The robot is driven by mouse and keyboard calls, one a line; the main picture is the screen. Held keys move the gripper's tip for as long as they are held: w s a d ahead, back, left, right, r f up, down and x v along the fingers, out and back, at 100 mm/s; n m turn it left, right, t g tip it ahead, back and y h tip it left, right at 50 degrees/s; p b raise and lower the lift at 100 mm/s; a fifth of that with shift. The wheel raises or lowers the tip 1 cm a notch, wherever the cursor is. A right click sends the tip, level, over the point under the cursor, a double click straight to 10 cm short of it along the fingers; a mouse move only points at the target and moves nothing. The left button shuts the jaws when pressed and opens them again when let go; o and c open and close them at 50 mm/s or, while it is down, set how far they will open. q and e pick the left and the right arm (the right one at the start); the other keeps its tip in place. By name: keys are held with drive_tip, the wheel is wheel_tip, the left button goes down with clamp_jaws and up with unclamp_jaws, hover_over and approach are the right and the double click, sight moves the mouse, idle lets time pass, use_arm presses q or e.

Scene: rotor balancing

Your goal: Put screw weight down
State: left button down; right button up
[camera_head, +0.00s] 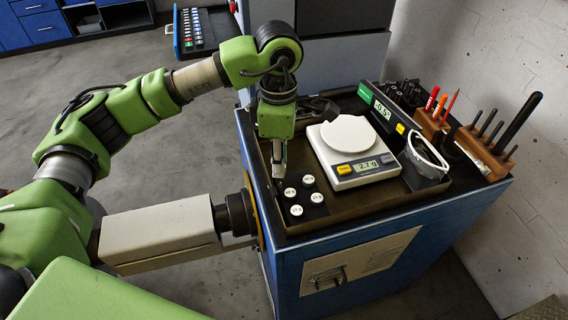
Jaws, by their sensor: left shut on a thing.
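My left gripper (279,174) comes down from above at the left side of the bench top, pointing downward. It is shut on a screw weight, which is too small and too covered by the fingers to make out clearly. Several screw weights with white labelled tops, such as this one (317,198), stand in a dark holder (310,213) just below and to the right of the fingertips. I cannot tell whether the held weight touches the holder. My right gripper is not in view.
A white scale (350,135) reading 2.7 g stands right of the gripper. Behind it is a dark display device (388,112). The blue bench (290,265) has a raised dark rim.

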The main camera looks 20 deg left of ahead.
sight(284, 181)
use_arm(q)
drive_tip(key=shift+w+d+f, duration=0.15)
drive_tip(key=shift+w+f, duration=0.3)
drive_tip(key=shift+f, duration=0.1)
drive_tip(key=f+p, duration=0.2)
drive_tip(key=f, duration=0.1)
drive_tip(key=shift+w, duration=0.35)
drive_tip(key=shift+f+p, duration=0.35)
drive_tip(key=shift+f, duration=0.15)
drive_tip(key=shift+d+f+b, duration=0.1)
drive_tip(key=shift+f+b, duration=0.1)
drive_tip(key=shift+b, duration=0.15)
drive_tip(key=c, duration=2.2)
unclamp_jaws()
drive_tip(key=shift+r, duration=0.1)
drive_tip(key=shift+o, duration=0.2)
drive_tip(key=shift+r, duration=0.1)
